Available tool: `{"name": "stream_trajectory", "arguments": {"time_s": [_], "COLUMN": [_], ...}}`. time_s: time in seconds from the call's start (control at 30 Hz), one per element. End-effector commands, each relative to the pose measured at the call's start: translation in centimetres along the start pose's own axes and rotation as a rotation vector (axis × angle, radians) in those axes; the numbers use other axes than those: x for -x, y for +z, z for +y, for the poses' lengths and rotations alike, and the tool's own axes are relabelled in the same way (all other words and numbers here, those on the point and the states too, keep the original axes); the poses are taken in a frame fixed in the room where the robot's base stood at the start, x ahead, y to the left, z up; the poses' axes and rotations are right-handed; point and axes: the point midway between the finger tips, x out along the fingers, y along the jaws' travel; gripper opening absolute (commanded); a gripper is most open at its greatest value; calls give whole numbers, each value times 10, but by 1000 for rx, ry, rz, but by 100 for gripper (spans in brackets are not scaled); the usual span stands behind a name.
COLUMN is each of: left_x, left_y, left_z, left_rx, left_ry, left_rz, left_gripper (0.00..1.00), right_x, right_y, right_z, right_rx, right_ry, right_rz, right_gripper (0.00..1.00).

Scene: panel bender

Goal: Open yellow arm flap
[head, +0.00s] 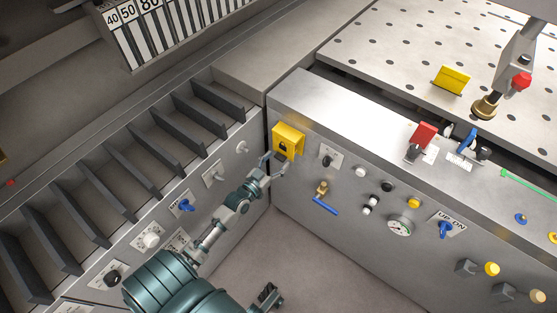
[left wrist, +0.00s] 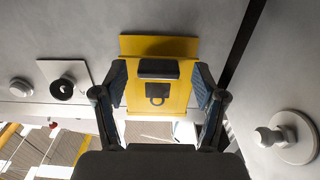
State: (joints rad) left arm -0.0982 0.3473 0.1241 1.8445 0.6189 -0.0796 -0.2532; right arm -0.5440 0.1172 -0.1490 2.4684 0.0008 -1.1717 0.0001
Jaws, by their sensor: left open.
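The yellow flap (head: 288,138) with a dark padlock mark sits at the left end of the front panel. It also shows in the left wrist view (left wrist: 158,88), below a yellow strip, with a dark bar above the padlock mark. My left gripper (head: 276,164) is at the flap's lower edge. In the left wrist view its open fingers (left wrist: 158,98) stand on either side of the flap, close to its edges. I cannot tell whether they touch it. A dark piece at the bottom of the head view looks like my right gripper (head: 268,296); its jaw state is unclear.
Right of the flap are a black knob (head: 328,161), a blue-handled valve (head: 325,204), a gauge (head: 399,227) and several buttons. A slotted side panel (head: 120,190) with knobs stands left. Another yellow piece (head: 452,80) stands on the perforated table.

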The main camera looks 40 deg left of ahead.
Motion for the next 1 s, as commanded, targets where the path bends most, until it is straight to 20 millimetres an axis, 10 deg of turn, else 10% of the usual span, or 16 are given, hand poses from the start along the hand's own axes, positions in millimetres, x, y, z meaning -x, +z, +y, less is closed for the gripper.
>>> {"name": "stream_trajectory", "arguments": {"time_s": [0.4,0.7,1.0], "left_x": [-10,-10,-11], "left_y": [0,0,-2], "left_z": [0,0,0], "left_rx": [0,0,0], "left_ry": [1,0,0], "left_rz": [-1,-1,-6], "left_gripper": [71,0,0], "right_x": [-2,-2,1], "right_y": [-6,-6,-1], "right_z": [-1,-1,0], "right_rx": [1,1,0], "right_ry": [-2,-2,1], "right_rz": [29,29,-5], "right_gripper": [40,40,40]}}
